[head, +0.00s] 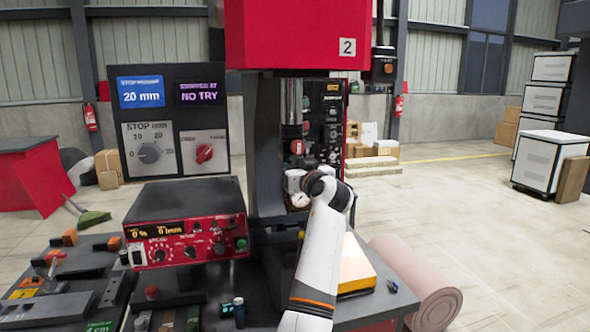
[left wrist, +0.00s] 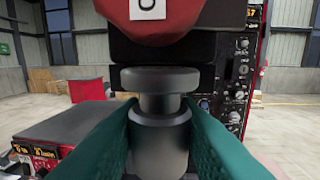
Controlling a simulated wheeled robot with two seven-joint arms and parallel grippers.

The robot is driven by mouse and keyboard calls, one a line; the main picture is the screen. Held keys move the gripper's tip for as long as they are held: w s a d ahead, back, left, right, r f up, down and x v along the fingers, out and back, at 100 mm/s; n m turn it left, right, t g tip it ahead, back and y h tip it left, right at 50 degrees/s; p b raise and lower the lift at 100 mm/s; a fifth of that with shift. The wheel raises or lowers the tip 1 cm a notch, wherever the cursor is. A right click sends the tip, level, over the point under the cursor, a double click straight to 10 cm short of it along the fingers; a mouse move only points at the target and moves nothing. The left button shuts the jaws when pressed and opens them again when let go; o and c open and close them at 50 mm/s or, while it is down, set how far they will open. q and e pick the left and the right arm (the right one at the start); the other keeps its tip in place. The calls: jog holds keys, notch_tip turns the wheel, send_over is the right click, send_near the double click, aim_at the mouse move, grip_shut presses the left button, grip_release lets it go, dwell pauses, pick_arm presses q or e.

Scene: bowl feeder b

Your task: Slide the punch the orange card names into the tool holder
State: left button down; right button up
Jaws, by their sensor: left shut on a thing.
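My left gripper (left wrist: 160,130) has green fingers closed on a dark grey punch (left wrist: 160,105), which stands upright with its wide round head above the fingertips. In the head view my left wrist hides the fingers and the punch. A rounded red part with a white label (left wrist: 147,10) and a black block (left wrist: 170,50) are above and behind the punch. The punch appears apart from the red part; depth to the block is unclear. A shiny vertical ram (head: 291,100) hangs under the red press head (head: 300,35) marked 2. I cannot clearly identify the tool holder or the orange card. My right gripper is out of view.
A red control box (head: 185,240) stands left of the press column (head: 265,140). Behind it, a panel (head: 170,125) reads 20 mm and NO TRY. Loose tools crowd the left bench.

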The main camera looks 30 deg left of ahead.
pick_arm(q)
jog(key=shift+s+d, duration=0.35)
jog(key=shift+b, duration=0.5)
dwell(1.4)
jog(key=shift+x, duration=2.25)
jog(key=c, duration=1)
grip_release()
jog(key=shift+w+d, duration=0.15)
jog(key=b, duration=0.3)
send_near(293, 165)
jog(key=w+f, duration=0.1)
jog(key=w, duration=0.1)
jog(key=shift+a, duration=0.4)
